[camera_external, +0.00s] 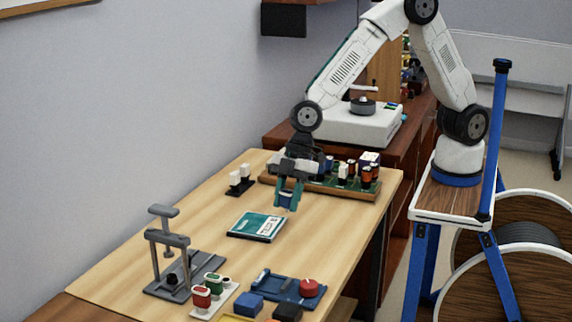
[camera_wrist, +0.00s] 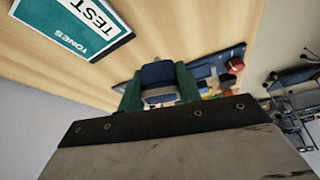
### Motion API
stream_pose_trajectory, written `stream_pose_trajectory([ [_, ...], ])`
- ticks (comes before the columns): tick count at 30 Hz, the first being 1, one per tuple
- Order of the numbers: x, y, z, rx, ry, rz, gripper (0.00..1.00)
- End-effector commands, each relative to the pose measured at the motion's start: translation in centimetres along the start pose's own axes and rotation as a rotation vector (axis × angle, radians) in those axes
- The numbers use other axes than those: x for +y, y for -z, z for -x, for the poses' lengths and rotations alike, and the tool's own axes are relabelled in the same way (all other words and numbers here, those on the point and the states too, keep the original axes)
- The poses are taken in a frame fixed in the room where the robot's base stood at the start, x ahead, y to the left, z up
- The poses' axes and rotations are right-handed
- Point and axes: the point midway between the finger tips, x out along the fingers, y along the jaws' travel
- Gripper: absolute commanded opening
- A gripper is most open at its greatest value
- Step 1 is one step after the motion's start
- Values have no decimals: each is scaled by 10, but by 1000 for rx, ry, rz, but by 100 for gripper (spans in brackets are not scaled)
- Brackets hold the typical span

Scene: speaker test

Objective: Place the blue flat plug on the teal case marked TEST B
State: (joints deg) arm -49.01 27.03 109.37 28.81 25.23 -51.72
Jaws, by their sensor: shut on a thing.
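The teal case (camera_external: 246,228) lies flat on the wooden table, with a white label on its top. In the wrist view the teal case (camera_wrist: 55,32) is at the upper left, partly cut off, with "TEST" and "TONES" readable; no letter B shows. My gripper (camera_external: 289,200) points down above the table, a little beyond and to the right of the case. Its teal fingers are shut on the blue flat plug (camera_external: 286,199). In the wrist view the blue plug (camera_wrist: 157,73) sits between the fingertips, apart from the case.
A green circuit board on a wooden base (camera_external: 340,188) with several parts stands behind the gripper. Bare table surrounds the case.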

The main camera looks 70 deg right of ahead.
Motion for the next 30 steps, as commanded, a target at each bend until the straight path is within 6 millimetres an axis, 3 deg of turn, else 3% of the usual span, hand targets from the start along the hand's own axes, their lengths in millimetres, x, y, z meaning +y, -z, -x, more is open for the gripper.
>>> stream_pose_trajectory([
  [1, 7, -24, 11, 0, -13, -41, 12],
  [6, 11, -93, 30, -8, -50, -131, 12],
  [9, 6, -120, 31, -18, -63, -154, 12],
  [13, 0, -136, 26, -31, -70, -157, 12],
  [17, 15, -125, 18, -26, -82, -142, 12],
  [30, 96, -58, -21, -25, -82, -140, 12],
])
